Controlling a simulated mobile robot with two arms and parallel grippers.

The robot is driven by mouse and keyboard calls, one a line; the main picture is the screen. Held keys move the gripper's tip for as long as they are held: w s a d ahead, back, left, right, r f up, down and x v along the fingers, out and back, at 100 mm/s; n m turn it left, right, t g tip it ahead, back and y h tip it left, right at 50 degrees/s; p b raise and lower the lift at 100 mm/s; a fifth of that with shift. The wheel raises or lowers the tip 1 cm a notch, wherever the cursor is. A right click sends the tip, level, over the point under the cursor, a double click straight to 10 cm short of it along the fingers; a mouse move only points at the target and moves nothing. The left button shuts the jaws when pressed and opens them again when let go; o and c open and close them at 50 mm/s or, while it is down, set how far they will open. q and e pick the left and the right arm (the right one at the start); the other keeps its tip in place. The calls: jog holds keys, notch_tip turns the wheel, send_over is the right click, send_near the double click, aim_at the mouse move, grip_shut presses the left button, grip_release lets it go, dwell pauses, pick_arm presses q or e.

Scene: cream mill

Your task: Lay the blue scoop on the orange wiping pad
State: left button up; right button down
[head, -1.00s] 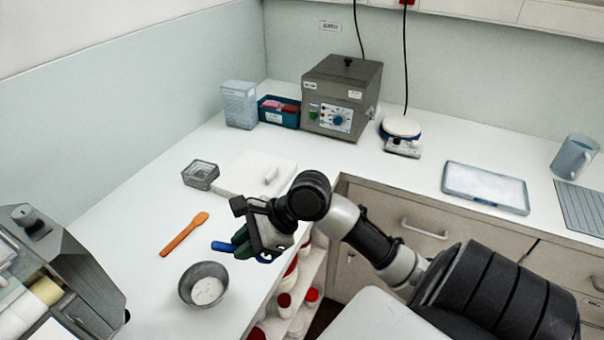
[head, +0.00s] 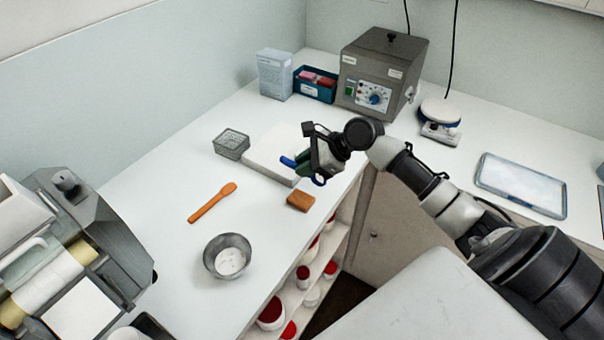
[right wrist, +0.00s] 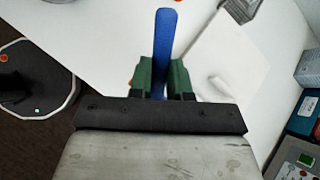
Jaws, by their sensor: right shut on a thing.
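The blue scoop (head: 288,162) is in my right gripper (head: 312,168), which is shut on it. In the right wrist view the blue scoop (right wrist: 165,45) stands up between the green fingers of my right gripper (right wrist: 164,78); its lower part is hidden by the gripper. In the head view the gripper is over the near right part of the white board. The orange-brown wiping pad (head: 301,201) lies on the counter near its front edge, just below the gripper in the picture, with nothing on it. My left gripper is not in view.
An orange spatula (head: 212,202) and a grey bowl (head: 228,256) with white contents lie left of the pad. A white board (head: 262,165) and a wire basket (head: 231,145) are behind. A grey machine (head: 90,250) stands at the left. Open shelves with red-lidded jars are below the counter edge.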

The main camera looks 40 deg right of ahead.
jog(key=shift+w+a+f, duration=0.15)
jog(key=shift+w+f, duration=0.05)
jog(key=shift+w, duration=0.15)
jog(key=shift+f, duration=0.25)
notch_tip(320, 180, down, 3)
jog(key=shift+f+p, duration=0.2)
jog(key=shift+p, duration=0.25)
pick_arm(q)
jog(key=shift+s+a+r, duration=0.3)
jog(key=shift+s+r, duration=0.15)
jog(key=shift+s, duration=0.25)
pick_arm(e)
jog(key=shift+f, duration=0.15)
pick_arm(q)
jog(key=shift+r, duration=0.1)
pick_arm(e)
jog(key=shift+f, duration=0.15)
jog(key=shift+f, duration=0.25)
jog(key=c, duration=1.1)
grip_release()
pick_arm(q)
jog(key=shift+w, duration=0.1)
